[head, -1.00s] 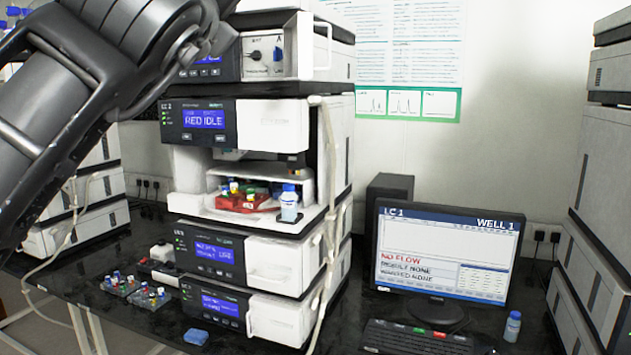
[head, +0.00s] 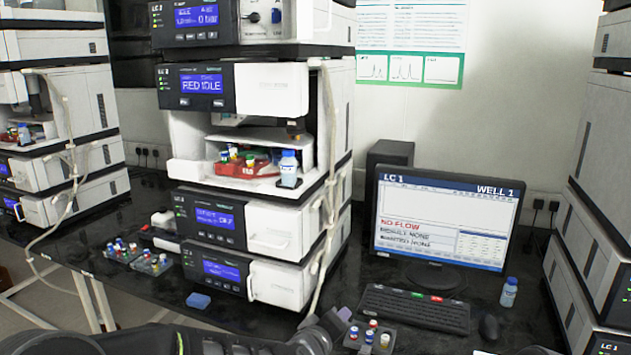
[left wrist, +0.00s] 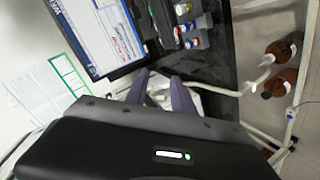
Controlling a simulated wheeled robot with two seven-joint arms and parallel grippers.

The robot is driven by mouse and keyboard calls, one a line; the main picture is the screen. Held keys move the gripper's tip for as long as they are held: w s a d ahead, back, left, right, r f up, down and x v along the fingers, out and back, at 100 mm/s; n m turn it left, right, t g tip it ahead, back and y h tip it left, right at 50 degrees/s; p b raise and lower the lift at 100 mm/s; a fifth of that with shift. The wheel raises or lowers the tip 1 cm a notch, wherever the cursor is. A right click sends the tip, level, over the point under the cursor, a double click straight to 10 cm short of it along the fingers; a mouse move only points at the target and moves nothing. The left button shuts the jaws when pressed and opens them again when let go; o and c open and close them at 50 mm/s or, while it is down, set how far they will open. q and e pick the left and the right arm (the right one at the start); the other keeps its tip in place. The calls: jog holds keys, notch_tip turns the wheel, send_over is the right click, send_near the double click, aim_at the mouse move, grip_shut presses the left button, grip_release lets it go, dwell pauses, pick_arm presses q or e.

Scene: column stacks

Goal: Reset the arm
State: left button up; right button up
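My left arm (head: 190,340) lies low along the bottom edge of the head view, coming in from the left. Its end reaches a small dark rack of vials (head: 370,338) at the bottom middle; I cannot tell whether they touch. In the left wrist view my left gripper (left wrist: 160,84) has its two purple-grey fingers apart, with nothing seen held between them. My right gripper is not in view.
The LC stack (head: 250,150) has an open bay with a red vial rack (head: 243,168) and a blue-capped bottle (head: 289,168). Right of it are a monitor (head: 440,220), keyboard (head: 415,308) and another bottle (head: 509,292). Two vial racks (head: 122,252) stand left.

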pick_arm(q)
jog(key=s+a+f+m+g, duration=0.3)
jog(key=s+f, duration=0.5)
jog(key=f, duration=0.4)
jog(key=s+a+f+m+g, duration=0.25)
jog(key=s+f, duration=0.55)
jog(key=f, duration=0.4)
jog(key=s+a+f+g, duration=0.2)
jog(key=s+f, duration=0.2)
jog(key=s, duration=0.3)
jog(key=s+a+f+g, duration=0.2)
jog(key=s+f, duration=0.2)
jog(key=s, duration=0.3)
jog(key=s+a+f+g+y, duration=0.1)
jog(key=s+a+f+g, duration=0.1)
jog(key=s+f, duration=0.2)
jog(key=s, duration=0.3)
jog(key=shift+a, duration=0.25)
jog(key=shift+n, duration=0.25)
